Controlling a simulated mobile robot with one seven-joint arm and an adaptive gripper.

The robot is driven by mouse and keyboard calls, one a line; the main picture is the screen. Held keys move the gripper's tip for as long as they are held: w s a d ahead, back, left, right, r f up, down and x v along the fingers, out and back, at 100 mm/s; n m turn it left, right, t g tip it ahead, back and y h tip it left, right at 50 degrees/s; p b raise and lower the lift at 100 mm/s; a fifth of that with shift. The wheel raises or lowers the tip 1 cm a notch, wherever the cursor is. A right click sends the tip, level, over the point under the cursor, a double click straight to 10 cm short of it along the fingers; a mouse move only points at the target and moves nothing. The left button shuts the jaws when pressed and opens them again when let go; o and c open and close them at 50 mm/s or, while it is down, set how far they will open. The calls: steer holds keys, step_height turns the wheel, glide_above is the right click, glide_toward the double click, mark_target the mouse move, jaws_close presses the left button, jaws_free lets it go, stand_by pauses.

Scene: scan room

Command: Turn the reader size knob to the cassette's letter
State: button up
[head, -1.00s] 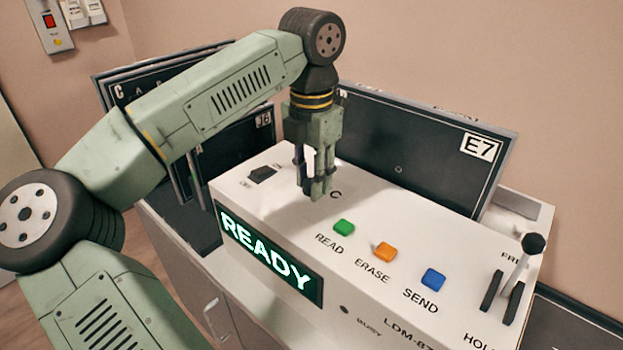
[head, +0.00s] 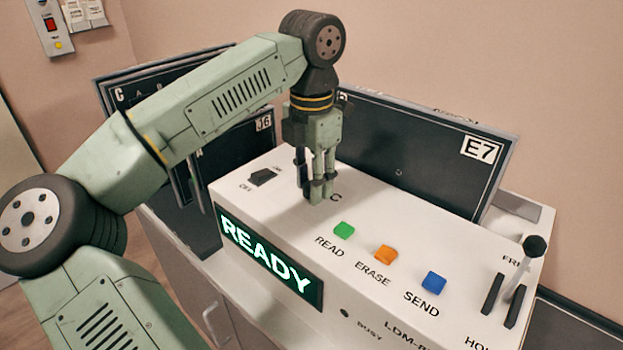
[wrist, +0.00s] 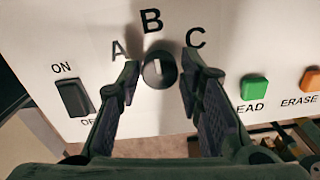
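The reader size knob (wrist: 159,70) is a small dark round knob on the white reader top, with the letters A, B and C printed around it. A pale mark shows on it, but I cannot tell surely which letter it points to. My gripper (head: 317,190) points down over the reader and hides the knob in the head view. In the wrist view my gripper (wrist: 162,72) is open, one finger on each side of the knob, with small gaps. Dark cassette-like panels stand behind, labelled E7 (head: 410,165) and J6 (head: 235,155); another at left (head: 125,112) bears a C.
The reader (head: 400,225) has a lit READY display (head: 268,262), a rocker switch (head: 262,177), green READ (head: 344,230), orange ERASE (head: 386,254) and blue SEND (head: 434,281) buttons. A lever (head: 525,268) stands at its right end.

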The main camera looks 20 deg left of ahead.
steer(key=shift+o, duration=1.4)
steer(key=shift+r, duration=0.1)
step_height(320, 180, up, 12)
